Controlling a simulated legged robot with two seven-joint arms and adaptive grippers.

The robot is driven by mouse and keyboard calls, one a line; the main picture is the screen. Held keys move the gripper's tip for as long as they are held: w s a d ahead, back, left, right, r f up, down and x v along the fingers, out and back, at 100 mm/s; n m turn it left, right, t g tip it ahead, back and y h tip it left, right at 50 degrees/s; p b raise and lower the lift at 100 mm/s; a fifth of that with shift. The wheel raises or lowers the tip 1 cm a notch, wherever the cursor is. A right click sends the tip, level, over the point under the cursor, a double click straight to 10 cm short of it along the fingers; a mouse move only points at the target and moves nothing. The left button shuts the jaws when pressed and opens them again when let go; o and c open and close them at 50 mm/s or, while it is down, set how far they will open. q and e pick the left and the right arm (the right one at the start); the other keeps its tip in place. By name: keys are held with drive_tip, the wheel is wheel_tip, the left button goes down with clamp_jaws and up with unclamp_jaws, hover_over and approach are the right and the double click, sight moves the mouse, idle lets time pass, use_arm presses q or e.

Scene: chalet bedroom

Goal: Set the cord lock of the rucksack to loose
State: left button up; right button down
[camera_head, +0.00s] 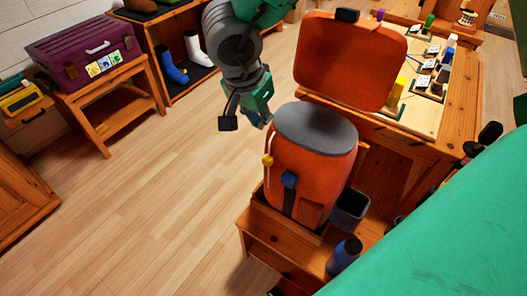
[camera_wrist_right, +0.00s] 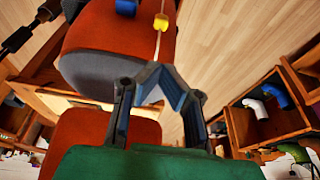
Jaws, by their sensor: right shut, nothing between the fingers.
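The rucksack (camera_head: 308,178) is orange with a grey top and stands upright on a wooden drawer unit. In the right wrist view the cord lock (camera_wrist_right: 161,22) and cord show beyond the fingers. My right gripper (camera_head: 265,119) is shut and empty, left of the grey top and above the cord lock, apart from it. My left gripper is not in view.
An orange padded panel (camera_head: 350,62) stands behind the rucksack, by a wooden table (camera_head: 457,105) with small items. A dark bin (camera_head: 350,208) and blue bottle (camera_head: 344,256) stand to the right. A purple case (camera_head: 84,52) rests on a stool. Floor at left is clear.

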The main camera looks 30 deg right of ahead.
drive_tip(key=shift+f, duration=0.1)
drive_tip(key=b, duration=0.6)
approach(267, 158)
drive_tip(key=x, duration=0.6)
drive_tip(key=shift+w+d+f, duration=0.1)
drive_tip(key=shift+d+f, duration=0.15)
drive_tip(key=shift+a+f, duration=0.1)
drive_tip(key=shift+f, duration=0.45)
drive_tip(key=shift+f, duration=0.1)
wheel_tip(267, 158, down, 10)
drive_tip(key=b, duration=0.3)
